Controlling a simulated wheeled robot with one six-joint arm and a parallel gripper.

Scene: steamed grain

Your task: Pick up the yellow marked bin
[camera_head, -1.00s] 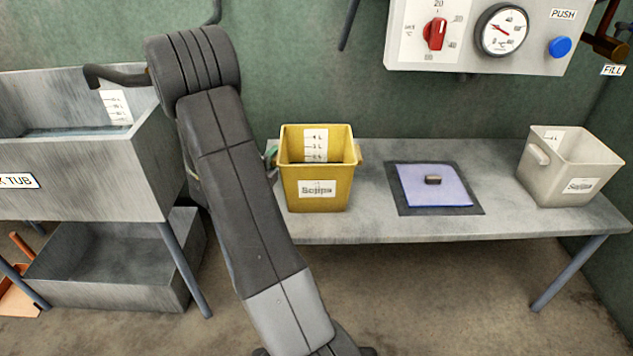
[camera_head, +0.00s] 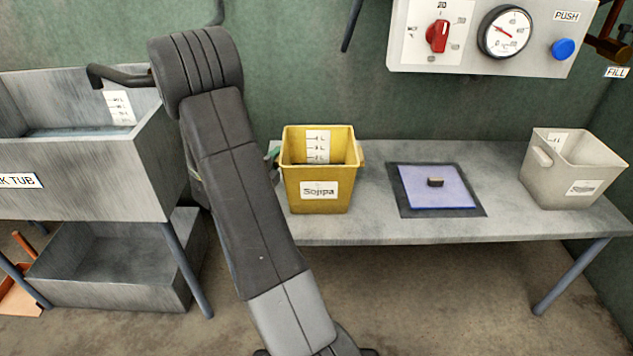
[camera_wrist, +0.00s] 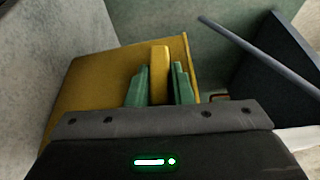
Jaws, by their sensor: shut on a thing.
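The yellow bin (camera_head: 318,195) stands upright on the left part of the grey metal bench. It has a white level label inside and a white name label on its front. In the wrist view the yellow bin (camera_wrist: 95,75) fills the left and middle. My gripper (camera_wrist: 160,84) has its two green fingers closed on either side of the bin's yellow handle tab. In the head view my gripper (camera_head: 273,160) is mostly hidden behind my arm, with a bit of green at the bin's left side.
A pale grey bin (camera_head: 570,175) stands at the bench's right end. A blue lid-like panel (camera_head: 435,187) lies on a dark square between the bins. A control box (camera_head: 480,35) hangs above the bench (camera_head: 380,232). A metal tub (camera_head: 80,180) stands left of my arm.

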